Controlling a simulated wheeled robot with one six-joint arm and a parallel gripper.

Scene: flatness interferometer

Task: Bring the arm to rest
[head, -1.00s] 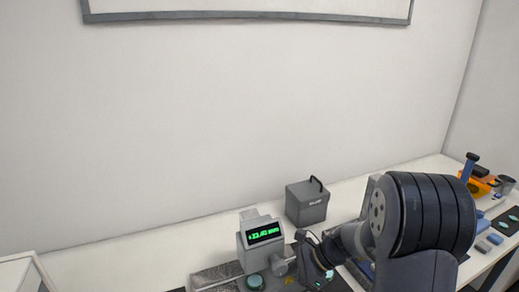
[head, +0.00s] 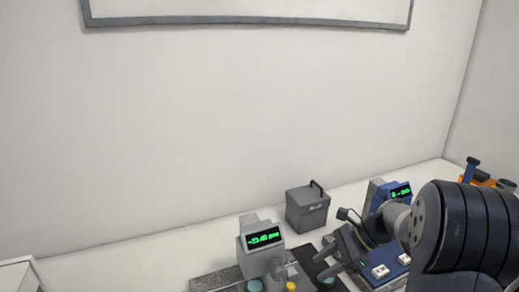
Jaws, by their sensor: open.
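My arm comes in from the right edge in the head view, with its large dark joint in front of the bench. My gripper (head: 328,262) is at the lower middle right, pointing down and left over the bench. Its jaws are apart and I see nothing between them. It is in front of a blue instrument (head: 375,194) with a lit display and to the right of a grey instrument (head: 261,240) with a green readout. Some of the gripper and wrist is small and dark, so detail is hard to see.
A dark grey box (head: 307,210) with a handle stands behind, near the wall. A yellow knob (head: 291,287) and a teal knob (head: 254,286) are at the bottom edge. Orange equipment (head: 476,176) is at the far right. The white bench (head: 150,252) is clear at left.

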